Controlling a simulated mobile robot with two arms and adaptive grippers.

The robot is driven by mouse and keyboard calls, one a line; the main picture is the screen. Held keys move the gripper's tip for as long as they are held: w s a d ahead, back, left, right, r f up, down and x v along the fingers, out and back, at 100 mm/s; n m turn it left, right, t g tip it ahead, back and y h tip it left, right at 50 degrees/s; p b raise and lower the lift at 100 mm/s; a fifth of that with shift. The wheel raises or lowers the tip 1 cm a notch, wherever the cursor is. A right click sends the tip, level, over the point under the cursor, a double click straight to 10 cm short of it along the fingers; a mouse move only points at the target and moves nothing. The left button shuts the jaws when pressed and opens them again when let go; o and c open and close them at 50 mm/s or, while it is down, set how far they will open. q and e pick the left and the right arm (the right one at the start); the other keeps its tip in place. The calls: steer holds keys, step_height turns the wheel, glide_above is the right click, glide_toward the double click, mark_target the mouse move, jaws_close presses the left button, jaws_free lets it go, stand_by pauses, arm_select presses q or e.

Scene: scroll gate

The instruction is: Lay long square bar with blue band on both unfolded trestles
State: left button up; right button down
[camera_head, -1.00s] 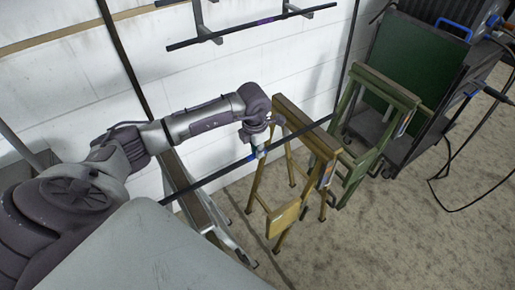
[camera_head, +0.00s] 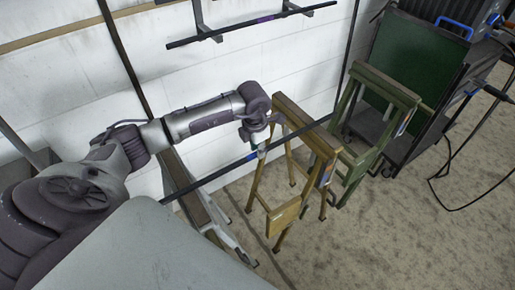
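A long dark square bar (camera_head: 212,178) runs diagonally from lower left to upper right, with a blue band (camera_head: 250,157) near its middle. My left gripper (camera_head: 261,152) is shut on the bar just right of the band. The yellow trestle (camera_head: 318,143) stands unfolded right of the gripper. The bar crosses its top beam in the picture; I cannot tell whether they touch. The bar's far end shows near the left leg of the green trestle (camera_head: 388,84), which stands unfolded behind the yellow one, and appears lower than its top beam. My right gripper is out of view.
Another dark bar (camera_head: 240,27) lies on wall brackets at the top. The floor at lower right is clear.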

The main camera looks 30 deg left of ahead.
arm_select(q)
steer(key=shift+o, duration=0.6)
steer(key=shift+s, duration=0.1)
steer(key=shift+f, duration=0.2)
step_height(320, 180, up, 12)
steer(key=s, duration=0.1)
steer(key=shift+s, duration=0.2)
steer(key=shift+d, duration=0.1)
